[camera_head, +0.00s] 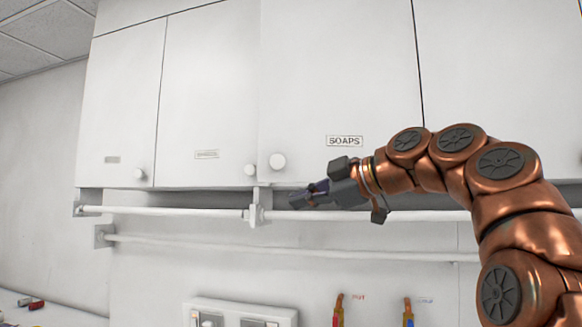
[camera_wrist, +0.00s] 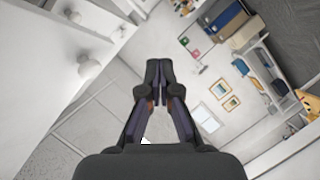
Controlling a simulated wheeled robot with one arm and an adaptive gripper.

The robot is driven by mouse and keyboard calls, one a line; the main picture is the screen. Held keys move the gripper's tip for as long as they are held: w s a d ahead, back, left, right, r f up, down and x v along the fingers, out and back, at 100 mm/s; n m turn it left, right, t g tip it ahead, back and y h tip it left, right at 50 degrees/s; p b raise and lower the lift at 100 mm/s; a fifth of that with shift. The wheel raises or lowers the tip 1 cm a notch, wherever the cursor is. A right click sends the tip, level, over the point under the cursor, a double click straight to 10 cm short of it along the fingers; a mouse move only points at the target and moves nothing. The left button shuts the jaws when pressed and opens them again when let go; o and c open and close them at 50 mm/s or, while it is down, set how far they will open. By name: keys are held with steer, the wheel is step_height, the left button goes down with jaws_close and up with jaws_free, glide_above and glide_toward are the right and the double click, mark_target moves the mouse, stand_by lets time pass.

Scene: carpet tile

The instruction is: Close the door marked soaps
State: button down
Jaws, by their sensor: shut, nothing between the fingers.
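The door marked SOAPS (camera_head: 340,80) is a white cabinet panel in the upper middle of the head view, with its label near the lower edge. I cannot tell for sure whether the door is flush or slightly ajar.
Neighbouring white doors (camera_head: 205,95) with knobs and labels stand to the left. A white rail (camera_head: 165,212) on brackets runs under the cabinets, close to my gripper, with a second rail (camera_head: 180,243) below. Taps (camera_head: 338,312) and a wall socket panel (camera_head: 240,307) are lower down.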

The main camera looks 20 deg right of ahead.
steer(key=s+d+r+n+t+b, duration=0.1)
steer(key=s+d+r+n, duration=0.1)
steer(key=r+n, duration=0.15)
steer(key=s+d+r+n+t+b, duration=0.1)
steer(key=s+d+r+n+t, duration=0.1)
steer(key=s+d+r+n, duration=0.15)
steer(key=y+p, duration=0.1)
steer(key=p, duration=0.2)
glide_toward(278, 161)
steer(key=shift+a, duration=2.05)
steer(key=w, duration=0.1)
steer(key=w+p, duration=0.1)
steer(key=w, duration=0.1)
steer(key=w+p, duration=0.1)
steer(key=shift+w+d+r, duration=0.2)
steer(key=shift+w+d, duration=0.1)
steer(key=shift+w+f, duration=0.1)
steer(key=shift+w, duration=0.25)
